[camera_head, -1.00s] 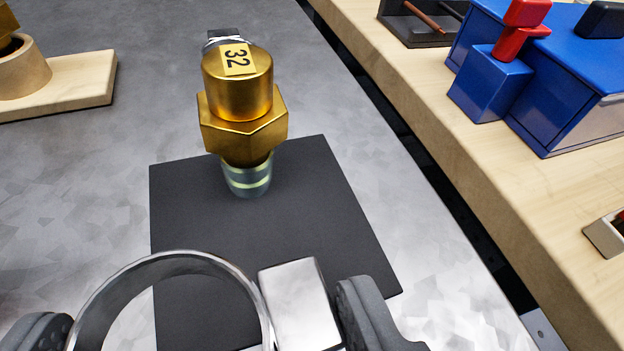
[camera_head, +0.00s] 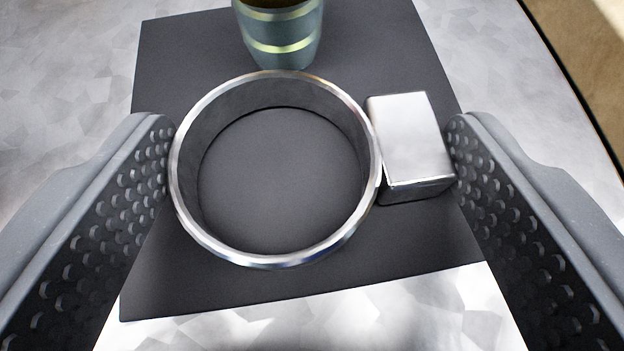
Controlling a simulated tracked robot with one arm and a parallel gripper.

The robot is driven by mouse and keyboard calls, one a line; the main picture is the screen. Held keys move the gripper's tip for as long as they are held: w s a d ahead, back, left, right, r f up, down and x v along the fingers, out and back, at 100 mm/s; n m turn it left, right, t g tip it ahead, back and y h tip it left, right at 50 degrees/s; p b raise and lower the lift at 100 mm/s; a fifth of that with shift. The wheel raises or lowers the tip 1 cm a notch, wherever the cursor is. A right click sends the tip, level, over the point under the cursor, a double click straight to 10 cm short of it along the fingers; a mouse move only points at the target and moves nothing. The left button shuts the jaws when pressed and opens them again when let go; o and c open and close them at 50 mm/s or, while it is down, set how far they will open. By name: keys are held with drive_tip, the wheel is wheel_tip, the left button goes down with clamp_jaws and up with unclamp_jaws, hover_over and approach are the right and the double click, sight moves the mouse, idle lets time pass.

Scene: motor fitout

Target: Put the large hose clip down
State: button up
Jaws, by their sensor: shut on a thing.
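The large hose clip (camera_head: 410,140) is a shiny metal ring with a block-shaped housing on its right side. My gripper (camera_head: 312,150) is shut on it, with the left finger against the ring and the right finger against the housing. The clip lies flat, level with the dark square mat (camera_head: 200,290), which shows through the ring. I cannot tell for sure whether its underside touches the mat.
A grey-green ribbed fitting (camera_head: 283,38) with pale bands stands on the mat just beyond the ring, its top cut off by the frame. Mottled grey metal bench surface (camera_head: 70,60) surrounds the mat. A wooden surface shows at the top right corner.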

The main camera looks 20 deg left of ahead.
drive_tip(key=o, duration=1)
drive_tip(key=shift+f, duration=0.1)
drive_tip(key=shift+c, duration=0.2)
drive_tip(key=shift+a+r, duration=0.1)
drive_tip(key=shift+r, duration=0.1)
drive_tip(key=p+v, duration=0.2)
drive_tip(key=v, duration=0.9)
drive_tip(key=shift+s+p, duration=0.15)
drive_tip(key=shift+p, duration=0.25)
drive_tip(key=shift+s+d+r, duration=0.1)
drive_tip(key=shift+s+d, duration=0.15)
drive_tip(key=shift+s, duration=0.05)
